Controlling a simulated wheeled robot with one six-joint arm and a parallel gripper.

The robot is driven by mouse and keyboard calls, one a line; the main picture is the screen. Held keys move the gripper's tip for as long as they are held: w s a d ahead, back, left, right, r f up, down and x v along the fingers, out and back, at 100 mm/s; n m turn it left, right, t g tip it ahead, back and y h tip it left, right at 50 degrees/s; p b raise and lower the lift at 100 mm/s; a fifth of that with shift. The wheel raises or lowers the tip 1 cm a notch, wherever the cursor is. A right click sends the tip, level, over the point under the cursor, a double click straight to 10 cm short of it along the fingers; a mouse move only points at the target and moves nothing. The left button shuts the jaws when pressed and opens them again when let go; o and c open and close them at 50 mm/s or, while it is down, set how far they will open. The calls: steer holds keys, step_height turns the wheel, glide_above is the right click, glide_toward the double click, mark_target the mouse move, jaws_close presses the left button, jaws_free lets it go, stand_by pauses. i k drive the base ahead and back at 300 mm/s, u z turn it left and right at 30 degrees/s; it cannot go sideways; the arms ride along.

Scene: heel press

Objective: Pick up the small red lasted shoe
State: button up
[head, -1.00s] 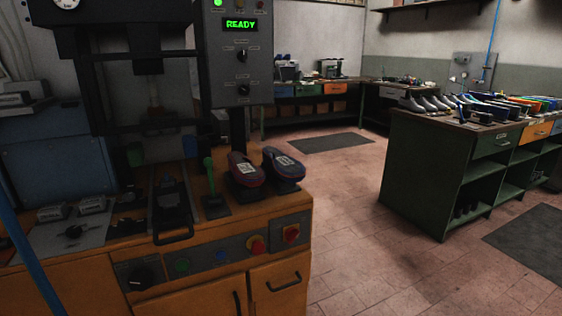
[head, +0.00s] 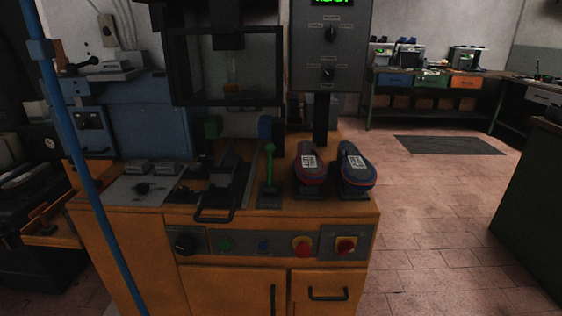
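Two lasted shoes stand side by side at the right end of the orange press bench (head: 155,245). Each shows a pale label on its upper face. The left shoe (head: 310,174) looks dark red, with a blue line along its edge. The right shoe (head: 358,176) looks dark blue with a reddish edge. The picture is dim, so the colours are hard to judge. Which one is smaller I cannot tell. Both rest on dark supports. My gripper is not in view.
The press frame (head: 225,100) and the control box (head: 331,50) rise behind the bench top. A green lever (head: 269,165) stands left of the shoes. A blue pole (head: 75,130) crosses the left side. Open tiled floor (head: 455,225) lies to the right.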

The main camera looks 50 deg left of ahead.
mark_target(310, 169)
steer(key=u, duration=0.85)
steer(key=i, duration=0.75)
steer(key=u, duration=0.8)
